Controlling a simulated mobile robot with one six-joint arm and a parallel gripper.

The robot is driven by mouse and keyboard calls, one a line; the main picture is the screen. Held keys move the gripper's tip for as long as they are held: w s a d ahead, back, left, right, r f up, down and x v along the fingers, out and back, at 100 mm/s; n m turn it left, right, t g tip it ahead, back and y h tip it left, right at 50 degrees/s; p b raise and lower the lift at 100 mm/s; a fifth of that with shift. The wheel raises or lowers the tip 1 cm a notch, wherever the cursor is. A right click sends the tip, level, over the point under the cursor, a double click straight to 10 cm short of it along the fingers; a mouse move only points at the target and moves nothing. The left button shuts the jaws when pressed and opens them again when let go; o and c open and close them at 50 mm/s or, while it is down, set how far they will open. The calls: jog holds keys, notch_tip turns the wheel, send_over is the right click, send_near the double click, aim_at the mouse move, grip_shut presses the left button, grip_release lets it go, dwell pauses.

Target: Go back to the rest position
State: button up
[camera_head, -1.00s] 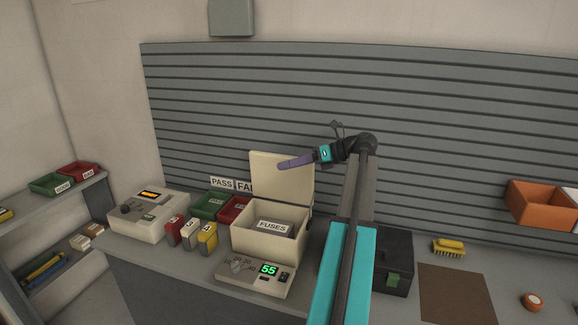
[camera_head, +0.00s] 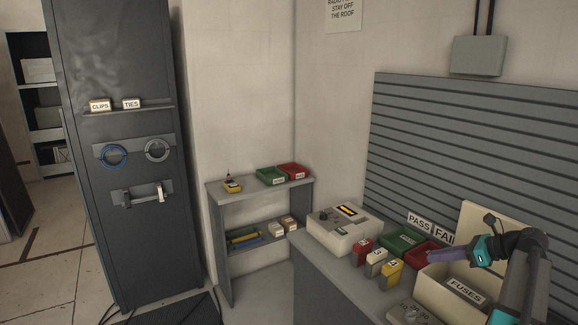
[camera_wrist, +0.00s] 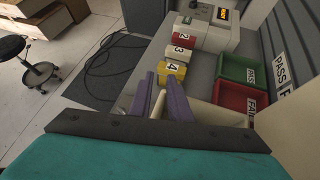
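My gripper (camera_head: 432,256) has purple fingers and hangs over the bench, in front of the raised lid of the cream fuse box (camera_head: 440,283). In the wrist view the two fingers of my gripper (camera_wrist: 160,78) stand a small gap apart. A pale strip shows between them; it looks like part of the box below, and I see no clear object held. My dark arm reaches in from the lower right in the head view.
Numbered red, white and yellow blocks (camera_head: 376,262), a green bin (camera_head: 400,241), a red bin (camera_head: 428,252) and a cream tester (camera_head: 343,231) crowd the bench. A low shelf (camera_head: 222,250) and a tall dark cabinet (camera_head: 130,220) stand left. Floor at far left is open.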

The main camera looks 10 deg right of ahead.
jog(key=w+a+f+n+g+h, duration=0.1)
jog(key=w+a+f+n+g, duration=0.2)
jog(key=a+f+n, duration=0.55)
jog(key=w+a+f+n+g, duration=0.2)
jog(key=a+f+n+g, duration=0.15)
jog(key=a+f, duration=1)
jog(key=s+a+f+n+g+h, duration=0.1)
jog(key=s+a+f+n+h, duration=0.15)
jog(key=a+f+n, duration=0.45)
jog(key=s+a+f+n+g+h, duration=0.15)
jog(key=s+a+n, duration=0.3)
jog(key=a, duration=0.45)
jog(key=s+a+f+n+h, duration=0.2)
jog(key=a+f+n, duration=0.4)
jog(key=a+n, duration=0.1)
jog(key=s+f+g+b, duration=0.5)
jog(key=s+f+g, duration=0.1)
jog(key=s+f, duration=1.7)
jog(key=s, duration=0.2)
jog(key=shift+s+f+b, duration=0.15)
jog(key=shift+s+b, duration=0.2)
jog(key=shift+s, duration=0.05)
